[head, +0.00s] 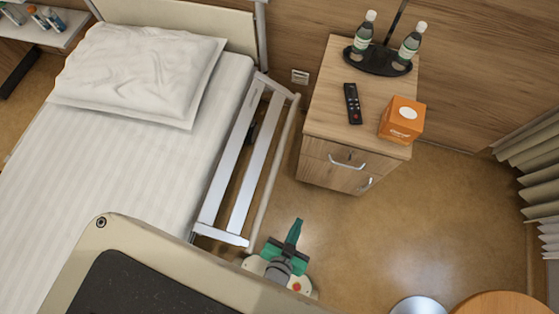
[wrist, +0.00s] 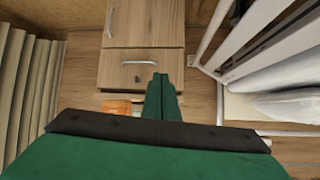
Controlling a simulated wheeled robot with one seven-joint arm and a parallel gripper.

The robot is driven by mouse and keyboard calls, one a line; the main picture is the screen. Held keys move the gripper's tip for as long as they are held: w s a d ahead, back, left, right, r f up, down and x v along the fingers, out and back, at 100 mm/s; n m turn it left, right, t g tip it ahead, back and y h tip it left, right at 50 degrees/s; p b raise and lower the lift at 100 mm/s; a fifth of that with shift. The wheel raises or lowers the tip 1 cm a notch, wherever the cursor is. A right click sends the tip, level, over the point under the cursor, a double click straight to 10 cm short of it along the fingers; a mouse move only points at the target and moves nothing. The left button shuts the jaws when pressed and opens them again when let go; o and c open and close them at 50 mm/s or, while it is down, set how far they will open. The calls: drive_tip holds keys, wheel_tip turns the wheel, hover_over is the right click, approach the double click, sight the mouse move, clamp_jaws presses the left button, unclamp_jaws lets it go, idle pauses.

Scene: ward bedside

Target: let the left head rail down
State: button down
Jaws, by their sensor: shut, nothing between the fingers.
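The head rail (head: 229,170) runs along the right side of the bed (head: 85,180) in the head view, with two broad pale bars and a thinner tube. It looks raised, though from above its height is hard to judge. A small dark part shows between its bars; I cannot tell what it is. The rail also shows at the upper right of the wrist view (wrist: 262,40), beside the mattress and pillow. My gripper (head: 296,228) has green fingers, is shut and empty, and is just right of the rail's near end, apart from it. Its closed fingertips show in the wrist view (wrist: 160,82).
A bedside cabinet (head: 322,118) stands right of the rail, bearing a remote (head: 353,103), an orange tissue box (head: 401,120) and a black holder with two bottles. A curtain (head: 535,165) hangs at the right. A round wooden top (head: 500,305) is at lower right. Floor between is clear.

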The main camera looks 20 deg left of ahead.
drive_tip(key=w+f+g+y, duration=0.1)
drive_tip(key=w+f+g, duration=0.3)
drive_tip(key=f, duration=0.6)
drive_tip(key=n+g+y, duration=0.3)
drive_tip(key=g+y, duration=0.5)
approach(274, 178)
drive_tip(key=x, duration=0.6)
drive_tip(key=shift+a+f, duration=0.15)
drive_tip(key=shift+f, duration=0.1)
